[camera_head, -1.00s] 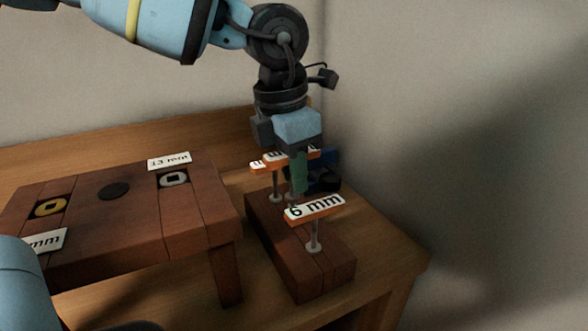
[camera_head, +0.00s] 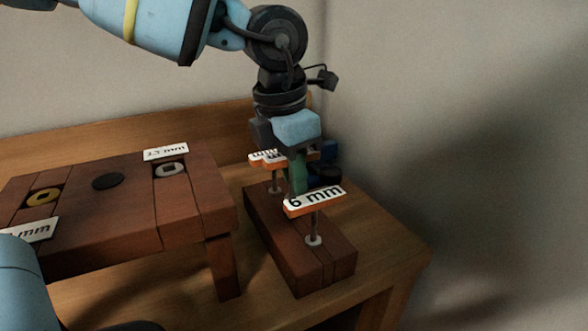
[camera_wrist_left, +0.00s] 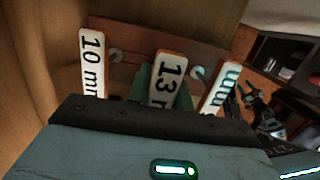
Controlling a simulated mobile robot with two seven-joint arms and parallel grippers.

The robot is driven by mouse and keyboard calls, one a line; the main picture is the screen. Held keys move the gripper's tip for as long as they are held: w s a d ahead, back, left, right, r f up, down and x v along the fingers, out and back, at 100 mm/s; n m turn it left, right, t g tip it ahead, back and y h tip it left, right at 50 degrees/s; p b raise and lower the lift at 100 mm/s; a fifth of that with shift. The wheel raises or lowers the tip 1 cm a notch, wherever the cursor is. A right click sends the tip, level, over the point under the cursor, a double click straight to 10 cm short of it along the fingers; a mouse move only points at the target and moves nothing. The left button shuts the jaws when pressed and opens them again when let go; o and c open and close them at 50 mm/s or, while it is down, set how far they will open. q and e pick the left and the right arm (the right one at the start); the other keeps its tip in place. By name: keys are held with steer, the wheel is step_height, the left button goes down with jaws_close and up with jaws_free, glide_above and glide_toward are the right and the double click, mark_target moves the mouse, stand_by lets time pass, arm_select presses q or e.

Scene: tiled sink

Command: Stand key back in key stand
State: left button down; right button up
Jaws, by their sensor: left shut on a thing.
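The key stand (camera_head: 283,255) is a dark brown wooden block on the right of the bench. A 6 mm key (camera_head: 315,201) stands upright at its near end, and another key (camera_head: 263,156) stands at its far end; in the left wrist view that one reads 10 mm (camera_wrist_left: 93,62). My left gripper (camera_head: 297,178) points down over the middle of the stand. Its green fingers are shut on the 13 mm key (camera_wrist_left: 168,80), between the other two. The fingers hide its shaft, so I cannot tell whether its lower end is in the stand. My right gripper is out of view.
A raised wooden board (camera_head: 130,200) stands left of the stand, with a gap between them. It has a 13 mm label (camera_head: 166,152), a silver insert, a black disc and a gold insert. A wall rises beyond the bench on the right. Dark blue objects (camera_head: 328,165) lie behind the gripper.

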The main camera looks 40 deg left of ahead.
arm_select(q)
steer(key=shift+f+b, duration=1.15)
steer(key=shift+f, duration=0.3)
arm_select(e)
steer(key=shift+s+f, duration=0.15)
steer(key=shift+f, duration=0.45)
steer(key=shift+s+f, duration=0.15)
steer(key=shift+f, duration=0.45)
arm_select(q)
steer(key=c, duration=1.2)
jaws_free()
steer(key=shift+o, duration=0.2)
steer(key=r, duration=0.4)
steer(key=s+r+p, duration=0.1)
steer(key=r, duration=0.1)
steer(key=shift+a+r, duration=0.15)
steer(key=shift+r, duration=0.7)
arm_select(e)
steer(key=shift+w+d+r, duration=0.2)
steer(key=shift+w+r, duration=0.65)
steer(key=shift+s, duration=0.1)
